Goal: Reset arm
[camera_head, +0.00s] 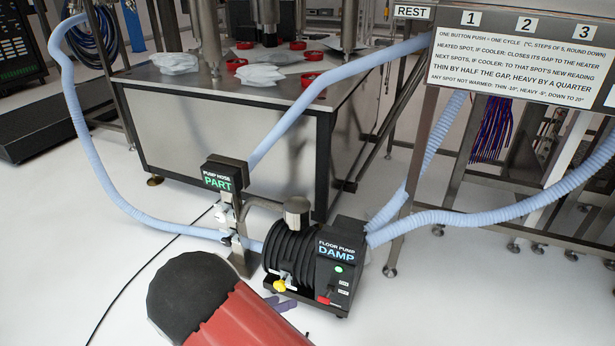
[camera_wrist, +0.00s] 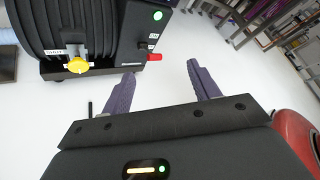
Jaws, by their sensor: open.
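My gripper (camera_wrist: 163,88) is open and empty in the wrist view, its two purple-grey fingers apart over the white floor. The floor pump (camera_wrist: 90,30), black with ribs, a yellow knob and a red lever, stands just beyond the fingers at the upper left. In the head view the floor pump (camera_head: 300,262) is labelled DAMP and has a lit green lamp. My red and black arm covers the bottom middle of that view and hides most of my gripper; only a bit of purple finger shows beside the pump's base.
A post labelled PUMP HOSE PART (camera_head: 226,175) stands behind the pump. Light blue hoses (camera_head: 470,215) run from the pump area to both sides. A steel table (camera_head: 230,125) with red rings and wrapped items stands behind. A sign board (camera_head: 520,60) is at upper right. Floor at lower left is clear apart from a thin black cable.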

